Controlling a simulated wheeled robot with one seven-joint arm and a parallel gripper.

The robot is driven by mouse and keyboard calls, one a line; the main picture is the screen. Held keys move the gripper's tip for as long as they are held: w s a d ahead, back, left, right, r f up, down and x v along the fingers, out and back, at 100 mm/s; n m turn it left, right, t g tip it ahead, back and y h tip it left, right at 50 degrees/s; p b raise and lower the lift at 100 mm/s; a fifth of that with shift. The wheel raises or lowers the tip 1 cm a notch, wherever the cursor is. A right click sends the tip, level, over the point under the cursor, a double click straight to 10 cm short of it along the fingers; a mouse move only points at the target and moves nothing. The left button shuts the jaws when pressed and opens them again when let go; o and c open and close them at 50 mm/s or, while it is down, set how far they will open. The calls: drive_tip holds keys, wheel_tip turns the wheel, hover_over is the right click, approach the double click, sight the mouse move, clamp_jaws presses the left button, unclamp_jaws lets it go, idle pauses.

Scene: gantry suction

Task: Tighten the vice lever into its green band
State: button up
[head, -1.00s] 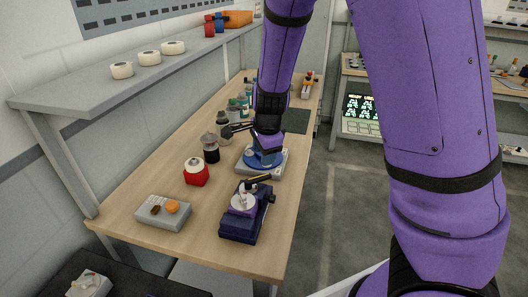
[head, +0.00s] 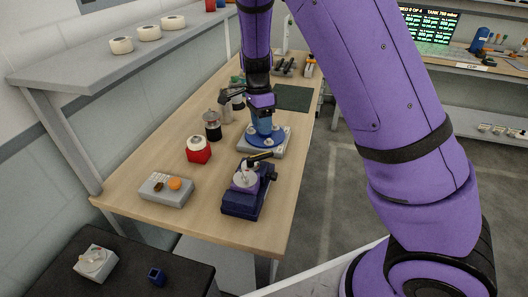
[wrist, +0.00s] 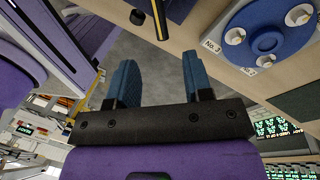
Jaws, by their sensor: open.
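The vice (head: 240,204) is a dark blue block with a pale round face, near the front right edge of the wooden bench. Its lever (head: 259,157) is a dark bar with yellow on it, lying across the top. In the wrist view the black and yellow lever (wrist: 160,18) shows at the top edge, beyond my fingertips. I cannot make out a green band. My gripper (wrist: 158,72) is open and empty, its two blue fingers apart. In the head view my gripper (head: 262,125) is behind the vice, in front of or above a blue disc.
The blue disc (head: 268,139) with pale bolts sits on a grey plate behind the vice. A red-based jar (head: 199,154), a dark canister (head: 213,132) and a grey box with an orange knob (head: 174,184) stand to the left. The floor right of the bench is clear.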

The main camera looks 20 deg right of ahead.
sight(261, 158)
drive_tip(key=f, duration=0.3)
drive_tip(key=s+f, duration=0.1)
drive_tip(key=f, duration=0.2)
drive_tip(key=s+f, duration=0.1)
drive_tip(key=f, duration=0.3)
clamp_jaws()
